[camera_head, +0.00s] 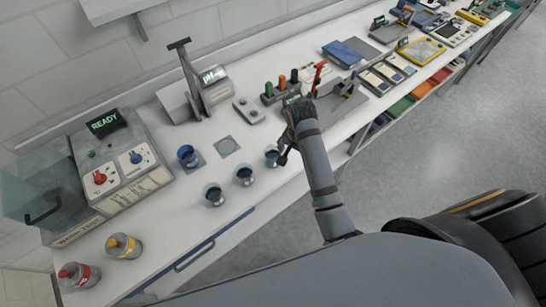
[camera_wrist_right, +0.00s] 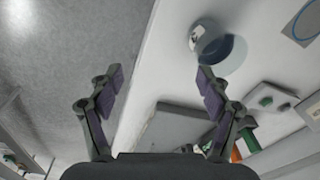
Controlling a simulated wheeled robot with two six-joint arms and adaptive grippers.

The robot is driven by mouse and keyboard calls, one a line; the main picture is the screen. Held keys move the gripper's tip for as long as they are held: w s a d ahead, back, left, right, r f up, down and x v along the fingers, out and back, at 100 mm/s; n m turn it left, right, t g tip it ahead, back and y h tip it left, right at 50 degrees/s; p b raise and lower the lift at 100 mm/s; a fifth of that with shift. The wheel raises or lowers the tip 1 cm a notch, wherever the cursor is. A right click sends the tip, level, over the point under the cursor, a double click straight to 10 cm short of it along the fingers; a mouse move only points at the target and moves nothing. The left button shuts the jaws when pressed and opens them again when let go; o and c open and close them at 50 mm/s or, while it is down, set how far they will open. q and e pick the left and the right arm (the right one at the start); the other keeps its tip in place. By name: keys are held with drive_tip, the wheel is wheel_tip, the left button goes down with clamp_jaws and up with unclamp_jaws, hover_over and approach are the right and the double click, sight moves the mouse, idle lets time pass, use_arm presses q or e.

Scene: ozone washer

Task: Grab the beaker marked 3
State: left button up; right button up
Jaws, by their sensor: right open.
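Three small beakers with dark bluish contents stand in a row near the bench's front edge: a left one (camera_head: 214,196), a middle one (camera_head: 245,175) and a right one (camera_head: 271,156). A further beaker (camera_head: 188,156) stands behind them on a dark square pad. No number is legible on any, so I cannot tell which is marked 3. My right gripper (camera_head: 285,156) is close beside the right beaker. In the wrist view the right gripper (camera_wrist_right: 163,78) is open and empty; a beaker (camera_wrist_right: 228,50) lies beyond its right finger, not between the fingers. My left gripper is not in view.
An ozone washer marked READY (camera_head: 118,165) stands at the left, with a red-labelled bottle (camera_head: 79,274) and a yellow-labelled bottle (camera_head: 123,246) before it. A pH meter (camera_head: 214,86) stands behind. An empty square pad (camera_head: 228,146) lies between the beakers. Racks and tools crowd the right.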

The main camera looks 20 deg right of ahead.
drive_tip(key=w+a+r+m+g, duration=0.1)
drive_tip(key=w+a+r+m, duration=0.3)
drive_tip(key=w+a, duration=0.15)
drive_tip(key=p, duration=0.1)
approach(273, 155)
drive_tip(key=shift+s+f, duration=0.25)
drive_tip(key=shift+s, duration=0.25)
drive_tip(key=shift+s+f, duration=0.25)
drive_tip(key=shift+s, duration=0.25)
drive_tip(key=shift+f, duration=0.2)
drive_tip(key=f+p, duration=0.1)
drive_tip(key=f, duration=0.1)
drive_tip(key=f+p, duration=0.1)
drive_tip(key=f, duration=0.1)
drive_tip(key=shift+s+a+f+p, duration=0.15)
drive_tip(key=shift+a+f+p, duration=0.1)
drive_tip(key=shift+f+p, duration=0.1)
drive_tip(key=shift+f, duration=0.3)
drive_tip(key=c, duration=1.4)
drive_tip(key=shift+c, duration=0.8)
drive_tip(key=shift+r, duration=0.1)
